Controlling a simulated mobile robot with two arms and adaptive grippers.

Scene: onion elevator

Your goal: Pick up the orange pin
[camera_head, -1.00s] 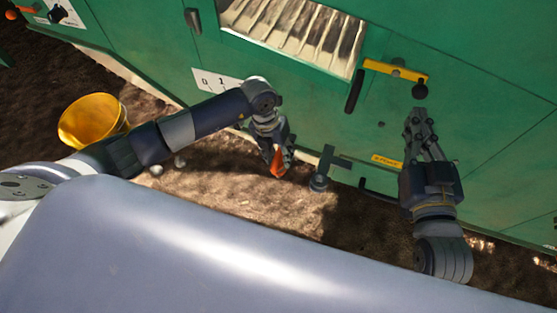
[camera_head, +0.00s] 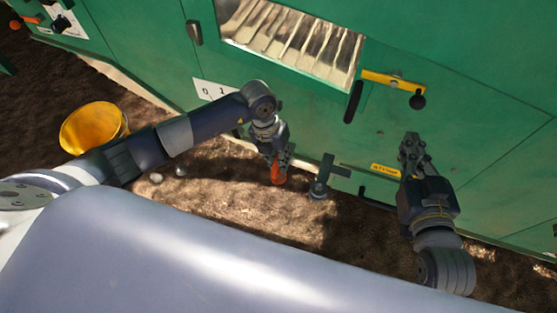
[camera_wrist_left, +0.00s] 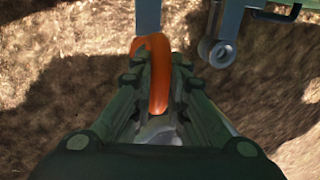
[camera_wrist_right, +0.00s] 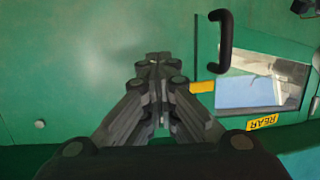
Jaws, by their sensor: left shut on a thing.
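The orange pin (camera_head: 278,174) is between the fingers of my left gripper (camera_head: 281,166), low over the soil in front of the green machine. In the left wrist view the pin (camera_wrist_left: 158,75) shows as a curved orange loop, and the left gripper (camera_wrist_left: 158,95) is shut on it. A grey bar (camera_wrist_left: 148,18) lies just beyond the loop; I cannot tell whether the pin touches it. My right gripper (camera_head: 408,142) is shut and empty in front of the machine's panel. Its fingertips (camera_wrist_right: 156,60) meet in the right wrist view.
The green machine (camera_head: 330,120) has a window, a yellow latch bar (camera_head: 393,80) and a black handle (camera_head: 353,102). A grey hitch part (camera_head: 322,178) stands right of my left gripper. A yellow bucket (camera_head: 93,127) stands at the left on bare soil.

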